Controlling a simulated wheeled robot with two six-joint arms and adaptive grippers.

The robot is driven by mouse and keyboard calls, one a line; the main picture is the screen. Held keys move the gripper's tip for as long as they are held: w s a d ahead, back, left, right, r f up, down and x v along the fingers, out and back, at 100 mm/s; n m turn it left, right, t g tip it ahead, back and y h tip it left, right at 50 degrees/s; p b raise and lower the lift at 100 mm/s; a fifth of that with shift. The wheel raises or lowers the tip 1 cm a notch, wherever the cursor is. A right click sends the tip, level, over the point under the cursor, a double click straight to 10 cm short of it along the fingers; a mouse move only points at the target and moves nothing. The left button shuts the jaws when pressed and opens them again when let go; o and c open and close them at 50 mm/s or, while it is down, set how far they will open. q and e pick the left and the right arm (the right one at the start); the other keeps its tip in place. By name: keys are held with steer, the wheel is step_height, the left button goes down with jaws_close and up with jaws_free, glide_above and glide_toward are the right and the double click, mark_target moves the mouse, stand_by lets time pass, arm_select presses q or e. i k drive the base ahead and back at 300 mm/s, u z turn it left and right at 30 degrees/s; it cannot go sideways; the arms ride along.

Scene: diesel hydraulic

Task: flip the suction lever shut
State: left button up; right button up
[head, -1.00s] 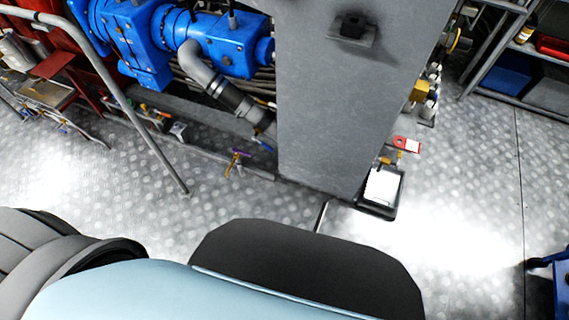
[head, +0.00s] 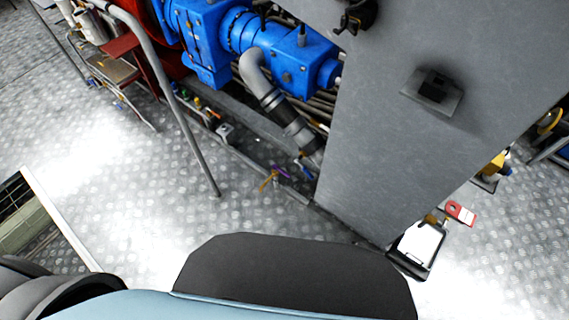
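Small valve levers sit low along the pipe at the foot of the machinery. One valve with purple and orange handles (head: 274,177) stands near the middle. A blue lever (head: 304,167) is just right of it, close to the grey cabinet. More small coloured handles (head: 204,110) show further left along the pipe. I cannot tell which of these is the suction lever, or whether any is open or shut. Neither of my grippers is in view; only parts of my own body show along the bottom.
A large grey cabinet (head: 410,130) stands right of centre, with a white-topped box (head: 418,245) and red tag (head: 460,213) at its foot. Blue machinery (head: 290,60) is behind. A slanting grey handrail (head: 180,110) stands at left. The metal floor (head: 150,215) before the pipe is clear.

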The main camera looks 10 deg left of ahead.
mark_target(297, 161)
steer(key=u, duration=0.05)
steer(key=i, duration=0.5)
steer(key=u, duration=0.45)
steer(key=k, duration=0.7)
steer(key=u, duration=0.75)
steer(key=i, duration=1.6)
steer(key=z, duration=0.75)
